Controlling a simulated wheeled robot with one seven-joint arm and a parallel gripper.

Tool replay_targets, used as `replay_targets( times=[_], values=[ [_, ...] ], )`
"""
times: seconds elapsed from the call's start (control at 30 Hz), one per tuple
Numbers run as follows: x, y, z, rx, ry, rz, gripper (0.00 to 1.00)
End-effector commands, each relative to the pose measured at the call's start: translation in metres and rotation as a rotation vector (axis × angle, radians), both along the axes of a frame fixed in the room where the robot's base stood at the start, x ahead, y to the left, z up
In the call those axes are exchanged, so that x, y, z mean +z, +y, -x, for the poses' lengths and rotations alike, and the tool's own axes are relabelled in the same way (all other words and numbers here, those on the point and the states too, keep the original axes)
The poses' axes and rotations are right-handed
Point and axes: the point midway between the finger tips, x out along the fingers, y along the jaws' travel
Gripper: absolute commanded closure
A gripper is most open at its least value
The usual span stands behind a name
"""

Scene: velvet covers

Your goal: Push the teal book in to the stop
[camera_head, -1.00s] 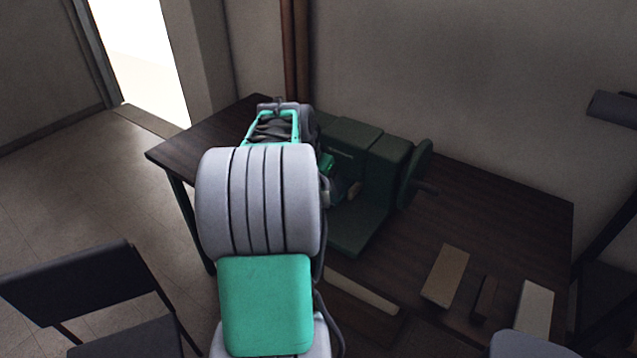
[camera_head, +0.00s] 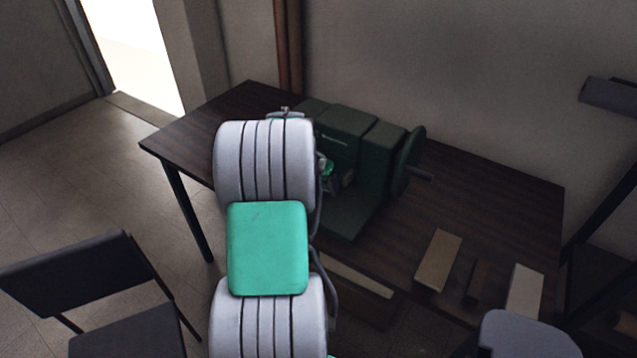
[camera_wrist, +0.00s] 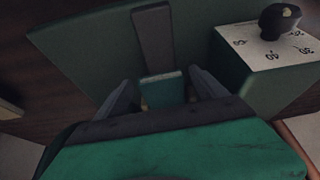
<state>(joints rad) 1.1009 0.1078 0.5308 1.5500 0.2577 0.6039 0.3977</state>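The teal book (camera_wrist: 162,89) shows in the wrist view as a small teal block on the green bed of the machine, in line with a grey upright bar (camera_wrist: 153,38) beyond it. My gripper (camera_wrist: 160,84) has one finger on each side of the book. The fingers stand apart, and I see no clear contact with the book. The book's lower part is hidden by the dark edge in front. In the head view, the dark green machine (camera_head: 345,140) stands on the table, and my arm hides most of the gripper and the book.
A white-faced block with numbers and a black knob (camera_wrist: 281,20) stands right of the bar. In the head view, a handwheel (camera_head: 410,160) sticks out at the machine's right. Several flat blocks lie on the table (camera_head: 490,190) at right. A dark chair (camera_head: 75,265) stands at left.

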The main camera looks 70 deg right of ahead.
Motion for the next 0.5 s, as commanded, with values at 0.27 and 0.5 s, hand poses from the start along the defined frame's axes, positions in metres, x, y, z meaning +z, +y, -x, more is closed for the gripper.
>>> replay_targets(
  times=[0.27,0.5],
  values=[
    [0.0002,0.0001,0.0000,0.000,0.000,0.000,0.43],
    [0.0002,0.0001,0.0000,0.000,0.000,0.000,0.62]
  ],
)
